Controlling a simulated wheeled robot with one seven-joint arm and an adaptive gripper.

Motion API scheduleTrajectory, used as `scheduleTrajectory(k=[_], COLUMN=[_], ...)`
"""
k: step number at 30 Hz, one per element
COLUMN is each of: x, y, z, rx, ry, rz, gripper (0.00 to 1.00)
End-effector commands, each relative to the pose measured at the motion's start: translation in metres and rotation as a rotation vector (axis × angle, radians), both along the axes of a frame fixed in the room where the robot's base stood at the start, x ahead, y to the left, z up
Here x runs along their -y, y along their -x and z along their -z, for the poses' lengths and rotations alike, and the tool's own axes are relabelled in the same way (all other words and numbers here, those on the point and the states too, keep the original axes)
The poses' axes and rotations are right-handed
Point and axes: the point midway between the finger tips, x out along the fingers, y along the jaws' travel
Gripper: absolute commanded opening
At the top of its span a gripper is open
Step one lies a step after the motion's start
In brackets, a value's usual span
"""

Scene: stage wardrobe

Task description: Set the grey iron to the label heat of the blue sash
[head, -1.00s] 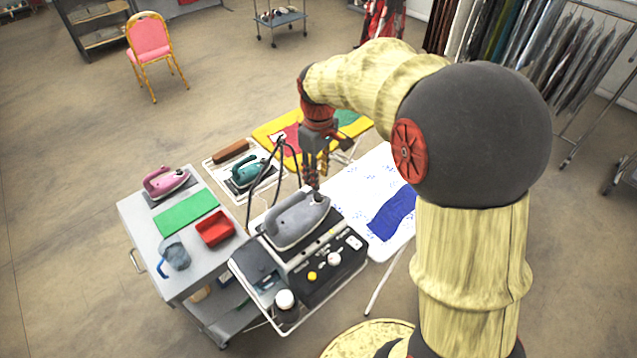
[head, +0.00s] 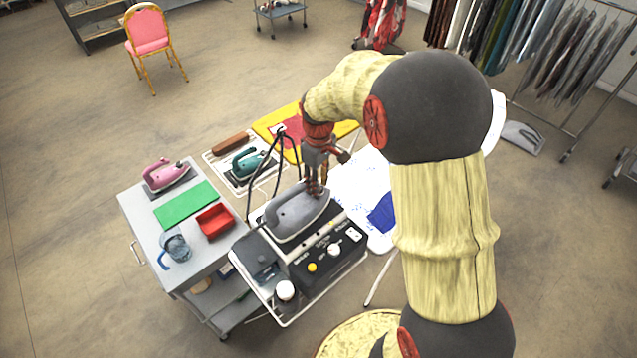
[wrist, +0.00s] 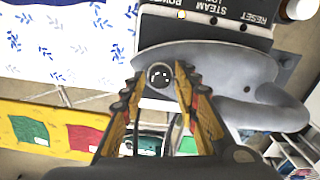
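The grey iron (head: 298,212) rests on the black control box of the ironing station. In the wrist view the grey iron (wrist: 205,62) lies across the middle, with a round dark dial (wrist: 160,76) bearing white marks. My gripper (head: 316,192) points down over the iron's front part. In the wrist view my gripper (wrist: 158,82) has its two fingers apart, one on either side of the dial; I cannot tell whether they touch it. The blue sash (head: 382,214) lies on the white patterned ironing board, partly hidden by my arm. No readable label shows.
The control box (head: 322,258) has a yellow button, a white knob and a switch. A grey cart (head: 140,220) at left holds a pink iron (head: 164,173), a green mat, a red tray (head: 215,221) and a jug. A teal iron (head: 248,163) stands behind. A hose rises beside my gripper.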

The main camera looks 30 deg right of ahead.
Motion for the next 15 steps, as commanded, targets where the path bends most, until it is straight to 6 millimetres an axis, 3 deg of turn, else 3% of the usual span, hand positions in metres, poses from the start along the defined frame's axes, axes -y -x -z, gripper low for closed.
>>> scheduleTrajectory(k=[3,15], x=[0.0000,0.0000], y=[0.0000,0.0000], z=[-0.0003,-0.0005], rx=[0.000,0.000], ry=[0.000,0.000], rz=[0.000,0.000], gripper=[0.29,0.07])
